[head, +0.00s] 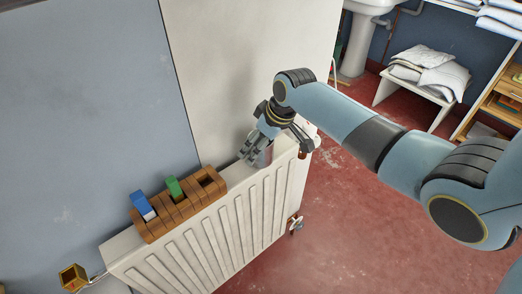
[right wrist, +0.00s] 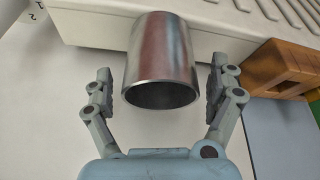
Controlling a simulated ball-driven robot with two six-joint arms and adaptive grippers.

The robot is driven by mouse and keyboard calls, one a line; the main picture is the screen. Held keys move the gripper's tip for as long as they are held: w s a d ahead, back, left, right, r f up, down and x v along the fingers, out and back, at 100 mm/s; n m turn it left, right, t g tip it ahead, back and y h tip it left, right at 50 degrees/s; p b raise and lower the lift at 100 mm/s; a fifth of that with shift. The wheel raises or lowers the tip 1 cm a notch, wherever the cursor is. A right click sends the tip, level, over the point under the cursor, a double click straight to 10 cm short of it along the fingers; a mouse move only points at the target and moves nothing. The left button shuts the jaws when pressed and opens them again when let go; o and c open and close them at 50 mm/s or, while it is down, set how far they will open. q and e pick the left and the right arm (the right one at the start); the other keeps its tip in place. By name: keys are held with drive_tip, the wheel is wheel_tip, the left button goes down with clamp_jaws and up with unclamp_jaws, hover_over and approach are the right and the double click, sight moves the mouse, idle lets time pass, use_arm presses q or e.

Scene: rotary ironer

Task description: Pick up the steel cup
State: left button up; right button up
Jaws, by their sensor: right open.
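The steel cup (right wrist: 161,62) stands on top of the white radiator (right wrist: 224,32), as the right wrist view shows. Its open rim faces my right gripper. My right gripper (right wrist: 164,92) is open, with one finger on each side of the cup and visible gaps between fingers and cup. In the head view my right gripper (head: 272,150) is over the right end of the radiator, close to the wall, and mostly hides the cup (head: 265,157). My left gripper is in neither view.
A wooden block rack (head: 178,207) with a blue block (head: 143,205) and a green block (head: 174,188) sits on the radiator, left of the cup. The wall (head: 225,60) is close behind. A bench with folded linen (head: 425,68) stands at the back right. Red floor lies open in front.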

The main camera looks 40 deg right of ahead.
drive_tip(key=c, duration=1.3)
drive_tip(key=shift+o, duration=0.2)
drive_tip(key=shift+r, duration=0.15)
